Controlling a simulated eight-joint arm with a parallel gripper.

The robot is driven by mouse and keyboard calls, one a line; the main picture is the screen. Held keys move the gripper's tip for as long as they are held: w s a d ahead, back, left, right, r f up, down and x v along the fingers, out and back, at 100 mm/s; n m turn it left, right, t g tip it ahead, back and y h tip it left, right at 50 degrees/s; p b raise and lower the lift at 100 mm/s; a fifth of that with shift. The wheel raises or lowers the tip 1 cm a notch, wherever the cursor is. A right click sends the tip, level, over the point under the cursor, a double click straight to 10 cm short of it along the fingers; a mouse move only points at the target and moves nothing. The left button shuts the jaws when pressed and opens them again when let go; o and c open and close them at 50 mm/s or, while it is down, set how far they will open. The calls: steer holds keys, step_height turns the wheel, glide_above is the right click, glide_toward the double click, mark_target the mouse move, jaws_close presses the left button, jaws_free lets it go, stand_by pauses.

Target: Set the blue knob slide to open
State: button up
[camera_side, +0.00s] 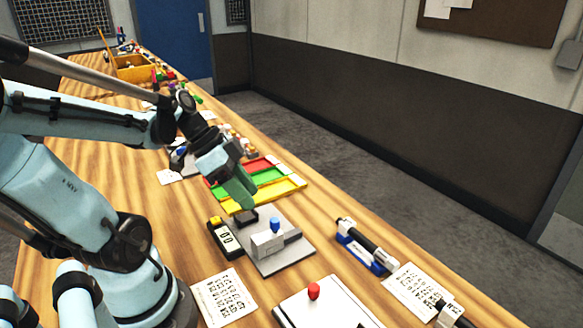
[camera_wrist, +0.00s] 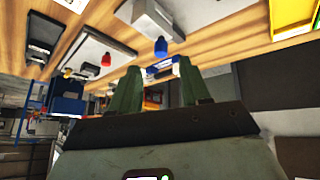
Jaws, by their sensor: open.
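The blue knob (camera_side: 275,224) stands upright on a light grey block (camera_side: 266,245) of a slide unit. The unit sits on a grey base plate (camera_side: 285,262), with a darker part to the right of the block. In the wrist view the blue knob (camera_wrist: 161,47) and the light grey block (camera_wrist: 151,18) show near the top. I cannot read any open or closed marking. My gripper (camera_side: 247,203) has green fingers and hangs above and behind the slide unit, apart from the knob. In the wrist view my gripper (camera_wrist: 161,75) is open with nothing between its fingers.
A black device (camera_side: 224,239) stands left of the plate. Red, green and yellow trays (camera_side: 268,197) lie behind it. A blue and white holder (camera_side: 366,247) is to the right. A red knob (camera_side: 314,291) stands on a white-topped unit in front. Printed cards (camera_side: 223,297) lie on the table.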

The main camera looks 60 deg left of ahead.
mark_target(274, 219)
steer(key=shift+w+d+f+m+t+h, duration=0.25)
steer(key=shift+w+d+f+m, duration=0.35)
steer(key=shift+f, duration=0.55)
steer(key=shift+w+d+f+m+t+h, duration=0.35)
steer(key=shift+w+d+f, duration=0.45)
steer(key=shift+f, duration=0.3)
steer(key=shift+w+d+f+m+t+h, duration=0.2)
steer(key=shift+w+d+f+m, duration=0.3)
steer(key=shift+w+f, duration=0.5)
steer(key=shift+s+f, duration=0.15)
steer(key=shift+s, duration=0.05)
